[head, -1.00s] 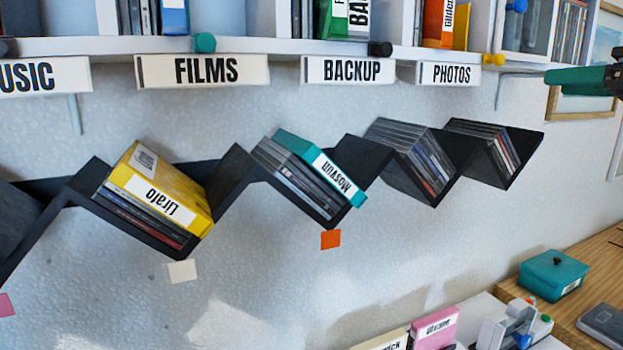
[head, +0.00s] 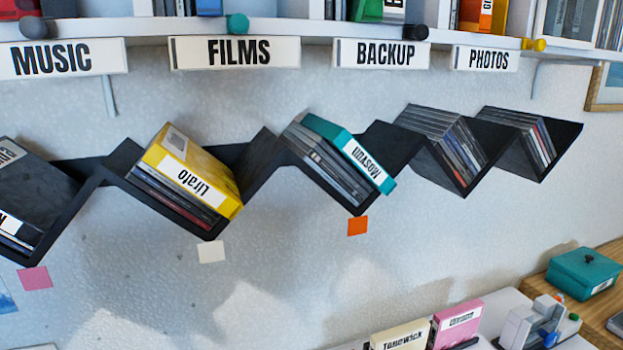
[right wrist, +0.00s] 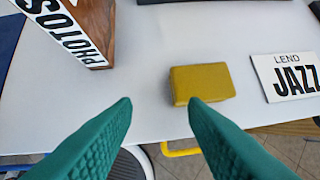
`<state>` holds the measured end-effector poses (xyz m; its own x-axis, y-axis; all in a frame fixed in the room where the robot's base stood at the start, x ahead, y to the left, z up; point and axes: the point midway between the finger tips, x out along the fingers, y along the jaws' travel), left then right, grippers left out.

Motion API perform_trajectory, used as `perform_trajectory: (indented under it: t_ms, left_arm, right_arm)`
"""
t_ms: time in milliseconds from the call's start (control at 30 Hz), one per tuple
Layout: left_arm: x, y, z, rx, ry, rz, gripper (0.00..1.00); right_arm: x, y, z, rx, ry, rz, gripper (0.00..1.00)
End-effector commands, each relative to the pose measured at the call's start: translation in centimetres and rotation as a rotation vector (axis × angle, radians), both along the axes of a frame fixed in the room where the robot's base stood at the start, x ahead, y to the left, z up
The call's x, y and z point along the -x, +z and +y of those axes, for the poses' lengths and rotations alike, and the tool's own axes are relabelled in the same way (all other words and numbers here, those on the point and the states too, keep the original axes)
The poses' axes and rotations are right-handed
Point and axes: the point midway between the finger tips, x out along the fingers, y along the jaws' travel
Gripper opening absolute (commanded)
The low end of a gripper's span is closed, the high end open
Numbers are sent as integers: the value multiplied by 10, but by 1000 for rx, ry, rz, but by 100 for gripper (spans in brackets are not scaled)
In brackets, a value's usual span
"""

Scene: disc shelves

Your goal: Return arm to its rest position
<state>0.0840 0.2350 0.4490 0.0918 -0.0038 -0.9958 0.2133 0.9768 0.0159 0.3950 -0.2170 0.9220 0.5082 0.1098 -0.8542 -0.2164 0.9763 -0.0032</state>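My right gripper (right wrist: 160,103) shows in the right wrist view as two teal textured fingers, spread apart with nothing between them. It points down over a white table (right wrist: 145,60). A yellow block-like object (right wrist: 202,83) lies on the table beyond the fingertips, apart from them. My right arm and gripper do not show in the head view now. My left gripper is in neither current view.
A black zigzag shelf (head: 260,150) on the wall holds disc cases, including a yellow Lirato case (head: 190,175) and a teal Mosvuu case (head: 350,153). A teal box (head: 583,272) stands lower right. A JAZZ sign (right wrist: 288,77) and a brown PHOTOS block (right wrist: 92,30) are on the table.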

Motion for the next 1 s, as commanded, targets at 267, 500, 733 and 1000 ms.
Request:
perform_trajectory:
  t_ms: [267, 500, 733, 1000]
  left_arm:
    - [0, 0, 0, 0, 0, 0, 39]
    - [-1, 0, 0, 0, 0, -1, 39]
    - [0, 0, 0, 0, 0, 0, 39]
    - [0, 0, 0, 0, 0, 0, 39]
  right_arm:
    - [90, -40, 10, 45, -33, 153, 39]
    - [133, -63, 11, 78, -57, 238, 39]
    - [120, -126, 13, 79, -51, 262, 39]
    - [123, -232, 15, 83, -42, 307, 39]
